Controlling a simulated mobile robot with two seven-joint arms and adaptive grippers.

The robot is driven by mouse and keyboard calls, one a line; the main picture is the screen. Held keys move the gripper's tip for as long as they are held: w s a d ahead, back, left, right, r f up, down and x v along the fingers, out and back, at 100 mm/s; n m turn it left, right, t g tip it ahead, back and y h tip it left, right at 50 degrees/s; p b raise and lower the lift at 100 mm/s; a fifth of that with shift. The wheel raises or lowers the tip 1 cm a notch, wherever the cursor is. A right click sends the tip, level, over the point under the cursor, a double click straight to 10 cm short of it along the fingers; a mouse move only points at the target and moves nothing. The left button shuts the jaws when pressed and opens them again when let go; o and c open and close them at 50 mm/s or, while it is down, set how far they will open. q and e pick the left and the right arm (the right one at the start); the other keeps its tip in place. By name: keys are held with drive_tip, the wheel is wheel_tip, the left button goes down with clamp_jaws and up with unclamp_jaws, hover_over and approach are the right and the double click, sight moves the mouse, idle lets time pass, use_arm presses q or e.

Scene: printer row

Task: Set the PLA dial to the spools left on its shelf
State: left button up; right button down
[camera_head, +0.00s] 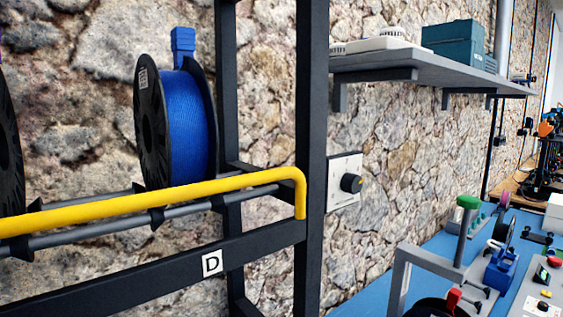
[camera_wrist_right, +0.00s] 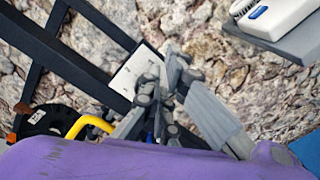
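The dial (camera_head: 351,183) is a black knob with a light mark on a pale wall plate (camera_head: 337,168), just right of the rack post in the head view; its scale is too small to read. A blue spool (camera_head: 192,125) with black flanges stands on the rack rails. The black edge of another spool (camera_head: 8,150) is cut off at the left. A white plate (camera_wrist_right: 128,76) shows in the right wrist view, partly behind my right gripper (camera_wrist_right: 168,75); the knob is not visible there. Whether its grey fingers are apart is unclear. My left gripper is out of view.
A grey wall shelf (camera_head: 425,70) juts out above right of the dial. A blue bench (camera_head: 440,245) with several devices lies at lower right.

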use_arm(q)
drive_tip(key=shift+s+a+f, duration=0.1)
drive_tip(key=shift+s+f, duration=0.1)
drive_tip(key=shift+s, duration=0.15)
use_arm(e)
drive_tip(key=shift+s+a, duration=0.1)
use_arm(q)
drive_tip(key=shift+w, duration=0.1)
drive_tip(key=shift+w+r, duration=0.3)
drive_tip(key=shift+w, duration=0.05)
use_arm(e)
drive_tip(key=shift+a, duration=0.1)
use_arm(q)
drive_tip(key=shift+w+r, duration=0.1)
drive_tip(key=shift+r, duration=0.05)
use_arm(e)
drive_tip(key=shift+s+r, duration=0.15)
drive_tip(key=shift+r, duration=0.1)
